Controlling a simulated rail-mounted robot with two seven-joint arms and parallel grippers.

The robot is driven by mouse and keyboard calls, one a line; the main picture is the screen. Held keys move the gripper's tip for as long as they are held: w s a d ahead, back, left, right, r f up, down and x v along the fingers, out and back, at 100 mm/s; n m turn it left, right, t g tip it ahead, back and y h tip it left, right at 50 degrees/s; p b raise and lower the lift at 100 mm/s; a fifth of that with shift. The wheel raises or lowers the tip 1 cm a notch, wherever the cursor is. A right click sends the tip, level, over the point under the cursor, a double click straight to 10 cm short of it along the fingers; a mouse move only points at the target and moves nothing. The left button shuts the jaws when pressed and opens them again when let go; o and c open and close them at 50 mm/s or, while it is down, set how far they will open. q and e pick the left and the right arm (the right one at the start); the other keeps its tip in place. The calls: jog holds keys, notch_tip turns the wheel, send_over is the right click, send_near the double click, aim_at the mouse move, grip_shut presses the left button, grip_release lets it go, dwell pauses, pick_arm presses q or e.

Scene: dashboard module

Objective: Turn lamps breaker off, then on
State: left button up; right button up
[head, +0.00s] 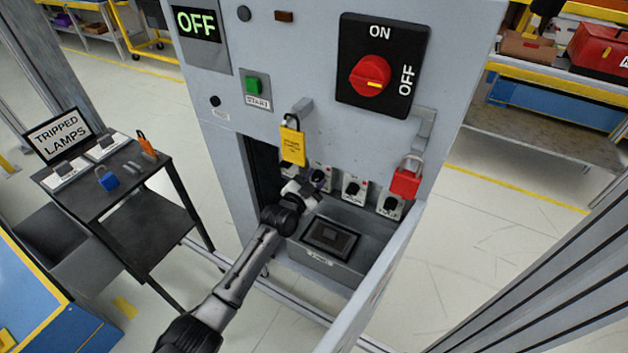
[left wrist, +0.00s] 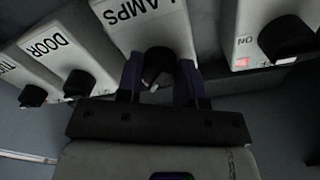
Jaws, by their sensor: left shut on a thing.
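The lamps breaker is a white plate marked LAMPS (left wrist: 140,22) with a black knob (left wrist: 157,66) in the left wrist view. My left gripper (head: 314,184) reaches into the open cabinet bay in the head view. Its two dark fingers (left wrist: 160,82) stand on either side of the lamps knob and are shut on it. A pale mark shows at the knob's lower end; I cannot tell which setting it is at. In the head view my gripper partly covers this breaker in the row. My right gripper is not in view.
Neighbouring breakers include DOOR (left wrist: 45,48) and one reading ON with a red light (left wrist: 285,40). A yellow padlock tag (head: 292,146) and a red padlock (head: 407,178) hang above the row. The main switch (head: 371,75) points toward OFF. A sign (head: 60,136) reads TRIPPED LAMPS.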

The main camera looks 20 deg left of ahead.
pick_arm(q)
jog(key=shift+n, duration=0.3)
jog(key=shift+n+p, duration=0.4)
jog(key=shift+n, duration=0.2)
jog(key=shift+n+p, duration=0.3)
jog(key=shift+n, duration=0.9)
jog(key=shift+f+n, duration=0.1)
jog(key=shift+n, duration=2.2)
jog(key=shift+p, duration=0.3)
jog(key=o, duration=0.9)
jog(key=shift+o, duration=0.2)
jog(key=shift+s, duration=0.1)
